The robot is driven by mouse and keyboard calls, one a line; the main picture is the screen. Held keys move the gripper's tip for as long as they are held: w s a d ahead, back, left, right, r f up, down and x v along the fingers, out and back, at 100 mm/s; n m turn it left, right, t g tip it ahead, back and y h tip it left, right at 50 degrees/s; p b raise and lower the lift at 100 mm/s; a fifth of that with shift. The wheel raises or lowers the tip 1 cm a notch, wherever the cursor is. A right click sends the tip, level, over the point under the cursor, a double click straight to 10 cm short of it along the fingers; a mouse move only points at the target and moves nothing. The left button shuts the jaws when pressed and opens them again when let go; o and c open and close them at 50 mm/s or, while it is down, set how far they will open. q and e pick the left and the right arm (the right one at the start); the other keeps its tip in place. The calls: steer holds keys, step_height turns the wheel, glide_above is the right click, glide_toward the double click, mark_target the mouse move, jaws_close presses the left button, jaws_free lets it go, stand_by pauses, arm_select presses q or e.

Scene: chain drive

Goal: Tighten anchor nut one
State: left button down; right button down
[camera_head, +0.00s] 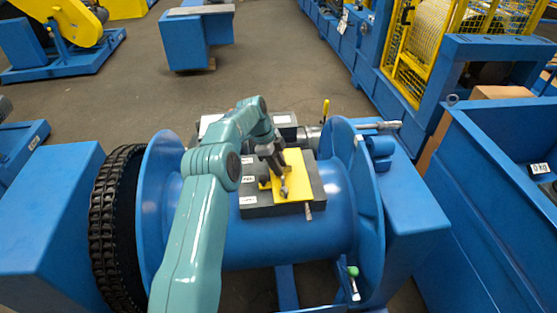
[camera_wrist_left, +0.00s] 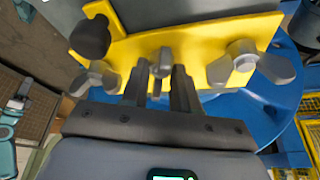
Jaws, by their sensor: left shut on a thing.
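A yellow plate (camera_head: 291,172) lies on a dark grey block (camera_head: 262,211) on top of the blue drum. In the left wrist view the yellow plate (camera_wrist_left: 200,40) carries a left wing nut (camera_wrist_left: 95,79), a middle wing nut (camera_wrist_left: 161,62) and a right wing nut (camera_wrist_left: 250,64). My left gripper (camera_head: 276,166) reaches down to the plate. In the wrist view its fingers (camera_wrist_left: 161,84) are shut on the middle wing nut, seen edge-on between them. I cannot tell which nut is number one. My right gripper is not in view.
A dark round knob (camera_wrist_left: 90,37) stands at the plate's left corner. The blue drum flange (camera_head: 357,190) rises to the right, with a green-tipped lever (camera_head: 353,272) on it. A black chain (camera_head: 115,215) wraps the left side. A blue bin (camera_head: 490,190) stands far right.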

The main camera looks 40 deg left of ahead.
arm_select(q)
steer(key=shift+a+r+m+g+p, duration=0.15)
steer(key=shift+m+g+p, duration=0.25)
steer(key=shift+m+p, duration=0.85)
steer(key=c, duration=1.2)
jaws_free()
